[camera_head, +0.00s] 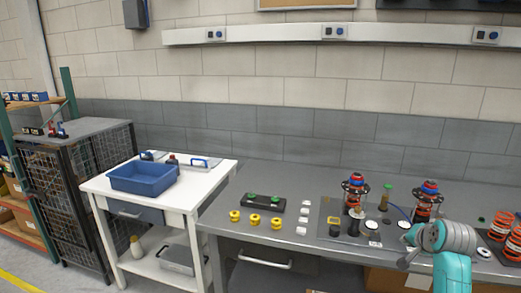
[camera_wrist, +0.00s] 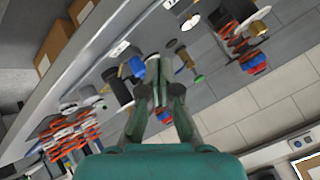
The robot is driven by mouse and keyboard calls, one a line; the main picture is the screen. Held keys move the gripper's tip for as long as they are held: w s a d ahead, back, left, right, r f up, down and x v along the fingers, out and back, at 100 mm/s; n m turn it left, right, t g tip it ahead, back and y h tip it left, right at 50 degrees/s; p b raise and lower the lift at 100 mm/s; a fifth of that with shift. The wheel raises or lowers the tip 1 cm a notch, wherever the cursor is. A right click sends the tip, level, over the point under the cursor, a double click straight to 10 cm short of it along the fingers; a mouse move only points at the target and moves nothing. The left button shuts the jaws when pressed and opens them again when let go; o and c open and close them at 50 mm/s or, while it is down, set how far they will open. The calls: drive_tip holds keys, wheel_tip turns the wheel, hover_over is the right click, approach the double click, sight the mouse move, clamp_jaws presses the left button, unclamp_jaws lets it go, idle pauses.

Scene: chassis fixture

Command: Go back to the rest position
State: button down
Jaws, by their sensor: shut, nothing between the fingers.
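My gripper (camera_head: 408,237) is shut and empty at the right of the camera_head view, over the grey workbench (camera_head: 285,180). In the camera_wrist view its two fingers (camera_wrist: 157,70) are together, with small bench parts behind them. Two spring assemblies with red and blue tops stand on the bench, one left of my gripper (camera_head: 354,192) and one just behind it (camera_head: 427,200). A spring assembly also shows at the upper right of the camera_wrist view (camera_wrist: 248,55). Whether the fingertips touch any part cannot be told.
Red-orange springs (camera_head: 501,226) stand at the bench's right end. Yellow parts (camera_head: 254,219), a black block with green buttons (camera_head: 264,203) and several white pieces (camera_head: 304,208) lie left. A blue bin (camera_head: 143,180) sits on a white table (camera_head: 205,190). Bare bench lies between the groups.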

drive_tip(key=s+a+f+n+t, duration=0.1)
drive_tip(key=s+a+f, duration=0.65)
drive_tip(key=f, duration=0.35)
drive_tip(key=s+a+f+n+t, duration=0.1)
drive_tip(key=s+a+f+n, duration=0.1)
drive_tip(key=s+a+f, duration=0.6)
drive_tip(key=s+a+f+n, duration=0.1)
drive_tip(key=s+f, duration=0.2)
drive_tip(key=s, duration=0.3)
drive_tip(key=s+a+f, duration=0.2)
drive_tip(key=s+f, duration=0.2)
drive_tip(key=s, duration=0.1)
drive_tip(key=s+a+r+n+t, duration=0.1)
drive_tip(key=s+a+n, duration=0.15)
drive_tip(key=s, duration=0.75)
drive_tip(key=s+a+r+n+t, duration=0.1)
drive_tip(key=s+a+r, duration=0.15)
drive_tip(key=s, duration=0.65)
drive_tip(key=s+a+r+n+t+y, duration=0.1)
drive_tip(key=s+a+r+n, duration=0.1)
drive_tip(key=s+r, duration=0.9)
drive_tip(key=s, duration=0.4)
drive_tip(key=shift+a+n+y, duration=0.35)
drive_tip(key=shift+a+y, duration=0.05)
